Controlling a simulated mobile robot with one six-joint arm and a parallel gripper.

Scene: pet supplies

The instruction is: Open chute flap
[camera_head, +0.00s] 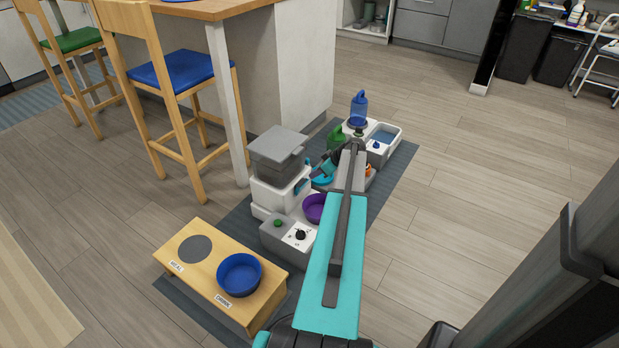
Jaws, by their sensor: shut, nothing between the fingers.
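The pet feeder (277,178) stands on the dark mat, with a grey lid on top and a white body. A small teal piece (300,187) on its right side looks like the chute flap; it is too small to tell whether it is open or shut. A purple bowl (313,208) sits below it. My gripper (316,172) is shut and empty, just right of the feeder and slightly above the teal piece in the picture. I cannot tell whether they touch. My arm hides part of the mat and the things behind it.
A wooden stand (187,281) with a blue bowl (239,274) is at the lower left. A water dispenser (359,108) and green container (336,137) stand behind. Floor at right is clear.

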